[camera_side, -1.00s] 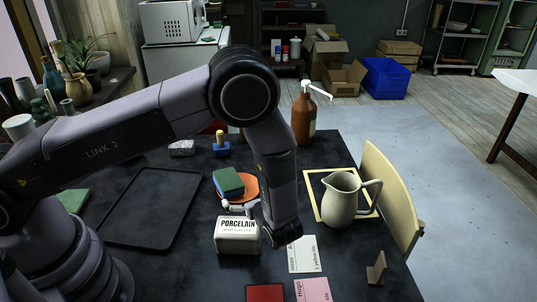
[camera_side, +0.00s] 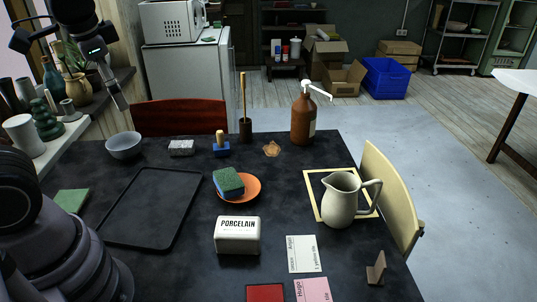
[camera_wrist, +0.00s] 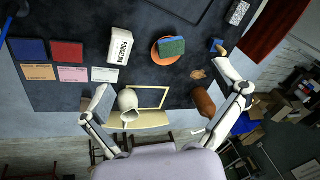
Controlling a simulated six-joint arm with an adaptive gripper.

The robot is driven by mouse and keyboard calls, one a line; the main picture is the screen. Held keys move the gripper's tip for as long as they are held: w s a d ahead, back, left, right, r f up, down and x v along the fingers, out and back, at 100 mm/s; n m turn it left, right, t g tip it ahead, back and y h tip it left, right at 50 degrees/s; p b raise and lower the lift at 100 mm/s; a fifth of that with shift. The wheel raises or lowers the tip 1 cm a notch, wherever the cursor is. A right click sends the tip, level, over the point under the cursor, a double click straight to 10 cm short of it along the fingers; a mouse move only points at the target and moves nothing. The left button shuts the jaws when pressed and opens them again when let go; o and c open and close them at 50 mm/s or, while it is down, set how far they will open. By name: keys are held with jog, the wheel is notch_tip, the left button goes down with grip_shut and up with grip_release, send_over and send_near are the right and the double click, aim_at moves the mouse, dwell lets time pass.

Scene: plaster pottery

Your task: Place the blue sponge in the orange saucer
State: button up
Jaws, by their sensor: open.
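The blue sponge (camera_side: 229,186), with a green top face, rests on the orange saucer (camera_side: 252,190) in the side view. It lies toward the saucer's left side and seems to overhang the rim a little. In the wrist view the sponge (camera_wrist: 171,47) also lies on the saucer (camera_wrist: 157,58), with orange showing at its left and below. My gripper (camera_wrist: 164,82) is open and empty, its two fingers spread wide. It is raised well away from the saucer, at the upper left of the side view.
A white porcelain block (camera_side: 238,235) stands in front of the saucer. A black tray (camera_side: 108,222) lies to the left. A pitcher (camera_side: 342,205) stands in a pale frame to the right. A brown pump bottle (camera_side: 303,120) and a bowl (camera_side: 124,146) stand farther back.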

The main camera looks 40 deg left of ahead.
jog(key=s+n+t, duration=0.1)
jog(key=s+r+n+t+h, duration=0.1)
jog(key=s, duration=0.1)
jog(key=s+d+r+n+t, duration=0.1)
jog(key=s, duration=0.1)
jog(key=shift+h, duration=0.4)
